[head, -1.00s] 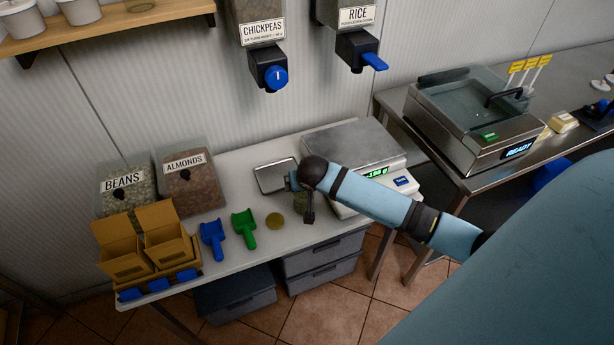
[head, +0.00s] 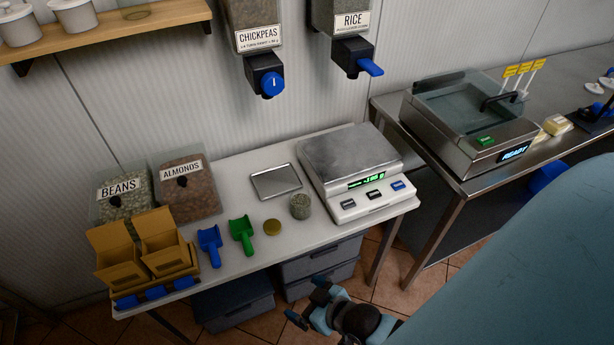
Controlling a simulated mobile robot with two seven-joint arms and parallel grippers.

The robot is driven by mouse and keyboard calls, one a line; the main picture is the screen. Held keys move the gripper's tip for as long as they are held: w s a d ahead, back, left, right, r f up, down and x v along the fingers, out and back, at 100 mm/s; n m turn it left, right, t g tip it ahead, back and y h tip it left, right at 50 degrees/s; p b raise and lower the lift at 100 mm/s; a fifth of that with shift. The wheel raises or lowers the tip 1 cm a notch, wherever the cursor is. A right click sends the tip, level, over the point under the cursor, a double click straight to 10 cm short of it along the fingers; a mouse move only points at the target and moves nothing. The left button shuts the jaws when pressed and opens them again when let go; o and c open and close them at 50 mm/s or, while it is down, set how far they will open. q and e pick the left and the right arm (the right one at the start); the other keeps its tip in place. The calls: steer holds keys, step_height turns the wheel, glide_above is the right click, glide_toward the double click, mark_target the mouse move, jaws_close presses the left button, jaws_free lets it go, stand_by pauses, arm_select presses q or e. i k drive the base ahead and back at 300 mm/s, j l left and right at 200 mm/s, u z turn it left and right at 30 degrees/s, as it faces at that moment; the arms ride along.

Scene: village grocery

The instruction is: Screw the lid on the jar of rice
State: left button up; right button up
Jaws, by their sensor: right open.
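My right gripper (head: 307,302) is at the bottom of the head view, in front of the table's front edge and below the jar. It is open and touches neither the jar nor the lid. My left gripper is out of view.
A green scoop (head: 242,234) and a blue scoop (head: 210,245) lie left of the lid. Grey drawers (head: 322,263) are below the table. Bins and cardboard boxes fill the left end.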

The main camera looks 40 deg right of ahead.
mark_target(301, 197)
steer(key=z, duration=1.05)
